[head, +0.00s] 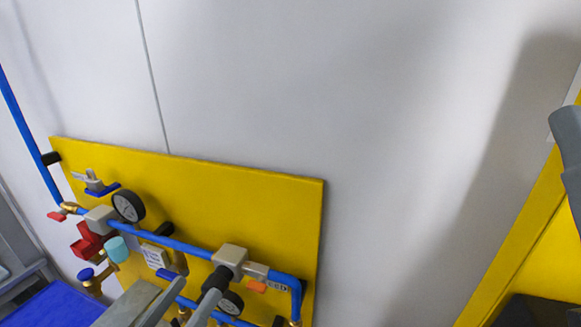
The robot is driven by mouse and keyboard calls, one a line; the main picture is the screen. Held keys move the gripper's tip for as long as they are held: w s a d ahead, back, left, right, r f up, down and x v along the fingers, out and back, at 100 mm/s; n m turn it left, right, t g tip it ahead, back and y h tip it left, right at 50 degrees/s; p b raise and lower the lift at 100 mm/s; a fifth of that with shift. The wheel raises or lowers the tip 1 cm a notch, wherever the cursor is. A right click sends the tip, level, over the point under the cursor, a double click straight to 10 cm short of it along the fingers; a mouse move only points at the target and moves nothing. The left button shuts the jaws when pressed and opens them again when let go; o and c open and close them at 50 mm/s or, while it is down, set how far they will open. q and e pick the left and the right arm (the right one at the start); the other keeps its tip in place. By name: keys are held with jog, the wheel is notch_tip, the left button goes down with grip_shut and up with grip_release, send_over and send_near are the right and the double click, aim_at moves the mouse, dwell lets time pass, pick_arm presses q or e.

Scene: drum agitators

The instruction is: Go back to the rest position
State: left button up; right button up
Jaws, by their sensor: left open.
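My left gripper (197,287) shows at the bottom of the head view, low and left of centre. Its two grey fingers are apart and nothing shows between them. The fingers overlap the lower part of a yellow panel (240,205) in the picture; I cannot tell if they touch anything there. My right gripper does not show. A grey rounded part at the right edge is cut off by the frame, and I cannot tell what it is.
The yellow panel carries blue pipes (180,246), pressure gauges (128,206), grey fittings, a red valve part (86,241) and a teal knob (117,249). A blue surface (52,306) lies at bottom left. A yellow frame (521,243) stands at right. The pale wall (370,110) between is bare.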

pick_arm(q)
notch_tip(320, 180, up, 16)
jog(key=s+d+m+t, duration=0.2)
jog(key=m+t, duration=0.1)
jog(key=t, duration=0.1)
jog(key=s+a+r+n+t+y, duration=0.1)
jog(key=s+a+r+t+y, duration=0.1)
jog(key=r+y, duration=0.1)
jog(key=s+a+r+n+t+y, duration=0.1)
jog(key=s+a+r+t+y, duration=0.1)
jog(key=r, duration=0.4)
jog(key=shift+s+a+r+n+y, duration=0.2)
jog(key=shift+s+a+n+y, duration=0.1)
jog(key=shift+s+a+y, duration=0.1)
dwell(2.2)
